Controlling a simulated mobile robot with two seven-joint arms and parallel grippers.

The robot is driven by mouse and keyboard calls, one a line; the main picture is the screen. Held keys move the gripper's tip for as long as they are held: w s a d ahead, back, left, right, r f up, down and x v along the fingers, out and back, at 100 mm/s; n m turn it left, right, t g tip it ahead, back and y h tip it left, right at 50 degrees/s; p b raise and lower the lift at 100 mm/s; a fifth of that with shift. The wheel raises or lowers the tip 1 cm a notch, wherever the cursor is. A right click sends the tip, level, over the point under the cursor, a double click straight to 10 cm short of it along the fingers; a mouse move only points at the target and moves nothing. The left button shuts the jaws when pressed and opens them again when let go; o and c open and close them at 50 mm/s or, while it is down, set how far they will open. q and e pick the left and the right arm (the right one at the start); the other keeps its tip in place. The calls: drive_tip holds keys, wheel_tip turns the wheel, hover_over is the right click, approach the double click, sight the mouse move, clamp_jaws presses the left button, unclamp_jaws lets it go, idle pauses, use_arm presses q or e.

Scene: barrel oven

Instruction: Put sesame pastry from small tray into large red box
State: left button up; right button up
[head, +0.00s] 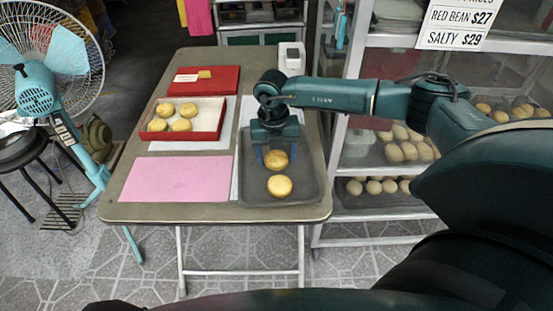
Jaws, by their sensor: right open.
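Two round golden pastries lie on the small dark tray (298,193) at the right of the table. One pastry (280,186) is nearer the front edge; the other pastry (276,160) is just behind it, at my right gripper. My right gripper (276,162) points down over the tray, open, with its fingers at either side of the rear pastry. The large red box (182,136) is open at the left, with several pastries on its white inside. My left gripper is not in view.
A pink sheet (175,179) lies in front of the red box. A closed red lid (204,80) lies behind it. A fan (40,90) stands left of the table (222,212). A glass shelf (390,152) with baked goods stands at the right.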

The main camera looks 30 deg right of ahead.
drive_tip(key=shift+f, duration=0.45)
drive_tip(key=shift+c, duration=0.3)
drive_tip(key=c, duration=0.7)
